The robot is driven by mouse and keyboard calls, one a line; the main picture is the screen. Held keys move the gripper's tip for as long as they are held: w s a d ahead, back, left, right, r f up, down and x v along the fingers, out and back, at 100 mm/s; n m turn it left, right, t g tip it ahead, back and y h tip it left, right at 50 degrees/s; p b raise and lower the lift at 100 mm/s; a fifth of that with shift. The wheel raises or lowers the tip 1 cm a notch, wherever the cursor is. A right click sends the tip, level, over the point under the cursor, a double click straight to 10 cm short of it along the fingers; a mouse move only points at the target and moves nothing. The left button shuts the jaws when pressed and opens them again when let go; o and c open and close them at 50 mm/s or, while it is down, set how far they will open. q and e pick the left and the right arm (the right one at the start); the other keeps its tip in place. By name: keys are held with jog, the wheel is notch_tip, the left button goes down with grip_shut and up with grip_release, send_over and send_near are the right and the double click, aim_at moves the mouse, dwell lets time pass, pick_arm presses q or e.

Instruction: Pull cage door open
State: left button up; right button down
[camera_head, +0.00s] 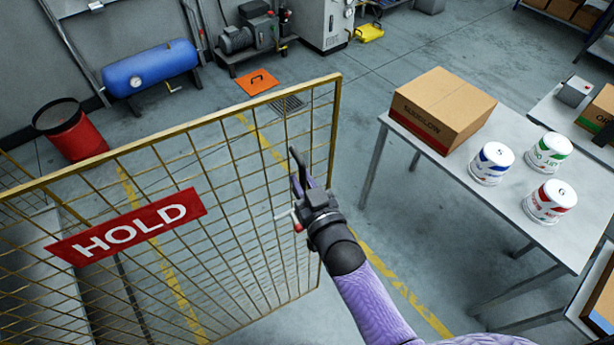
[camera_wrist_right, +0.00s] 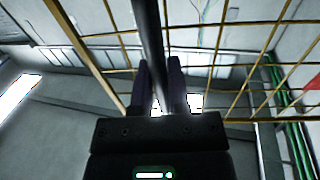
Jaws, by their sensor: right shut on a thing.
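The cage door (camera_head: 235,180) is a yellow-framed wire mesh panel with a red HOLD sign (camera_head: 130,227). It stands at the left and middle of the head view, and its mesh also crosses the right wrist view (camera_wrist_right: 236,70). A dark bar-like handle (camera_head: 297,163) is near the door's right edge. My right gripper (camera_head: 304,187) is at this handle, shut on it. In the right wrist view the dark handle (camera_wrist_right: 148,35) runs between the two fingers. My left gripper is not in view.
A grey table (camera_head: 500,220) at the right bears a cardboard box (camera_head: 443,105) and three labelled cans, one with a blue label (camera_head: 491,164). A blue tank (camera_head: 150,68) and red bin (camera_head: 72,132) stand by the back wall. The floor between door and table is clear.

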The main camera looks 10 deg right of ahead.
jog(key=shift+s, duration=0.2)
jog(key=c, duration=0.6)
grip_release()
jog(key=shift+c, duration=0.2)
jog(key=shift+s, duration=0.1)
jog(key=v, duration=0.9)
jog(key=shift+s+d, duration=0.2)
jog(key=shift+s, duration=0.1)
